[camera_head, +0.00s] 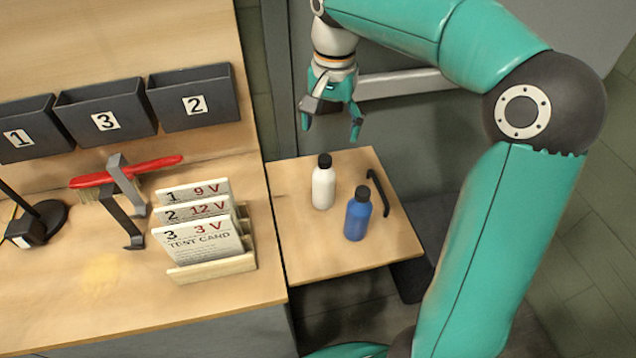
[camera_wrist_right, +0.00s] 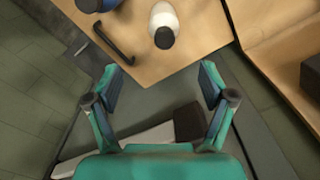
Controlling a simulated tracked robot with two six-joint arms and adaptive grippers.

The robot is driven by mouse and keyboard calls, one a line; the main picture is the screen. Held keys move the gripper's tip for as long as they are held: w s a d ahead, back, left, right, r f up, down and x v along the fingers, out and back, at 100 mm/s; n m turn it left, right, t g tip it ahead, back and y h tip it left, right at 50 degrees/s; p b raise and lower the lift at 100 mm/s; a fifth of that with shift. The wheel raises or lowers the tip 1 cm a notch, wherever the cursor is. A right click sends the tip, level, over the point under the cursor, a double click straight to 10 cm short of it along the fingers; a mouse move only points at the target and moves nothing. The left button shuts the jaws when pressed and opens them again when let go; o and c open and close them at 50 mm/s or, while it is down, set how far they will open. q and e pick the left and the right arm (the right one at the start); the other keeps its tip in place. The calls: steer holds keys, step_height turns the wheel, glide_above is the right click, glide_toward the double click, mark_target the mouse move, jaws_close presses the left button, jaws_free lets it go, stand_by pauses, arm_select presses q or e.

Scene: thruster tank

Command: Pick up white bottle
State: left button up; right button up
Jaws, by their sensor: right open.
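The white bottle (camera_head: 323,183) has a black cap and stands upright on a small wooden side table (camera_head: 310,261). It shows from above in the right wrist view (camera_wrist_right: 163,24), beyond the fingertips and near the top edge. A blue bottle (camera_head: 358,215) with a black cap stands just to its right and nearer in the head view. My right gripper (camera_head: 331,122) is open and empty, above and behind the white bottle in the head view. Its two fingers are spread apart in the right wrist view (camera_wrist_right: 160,82). My left gripper is not in view.
A black handle (camera_head: 378,194) is on the table beside the blue bottle. On the larger bench at left are a test card rack (camera_head: 212,267), a red-handled brush (camera_head: 125,172) and numbered dark bins (camera_head: 107,108). The table area left of the bottles is clear.

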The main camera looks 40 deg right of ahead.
mark_target(323, 177)
steer(key=f, duration=0.6)
steer(key=w+f, duration=0.1)
steer(key=f, duration=0.2)
steer(key=shift+a+f, duration=0.3)
steer(key=shift+a, duration=0.1)
steer(key=shift+s+f, duration=0.2)
steer(key=shift+f, duration=2.4)
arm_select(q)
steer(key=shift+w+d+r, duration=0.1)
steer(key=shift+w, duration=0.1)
arm_select(e)
steer(key=c, duration=1.4)
steer(key=shift+r, duration=0.2)
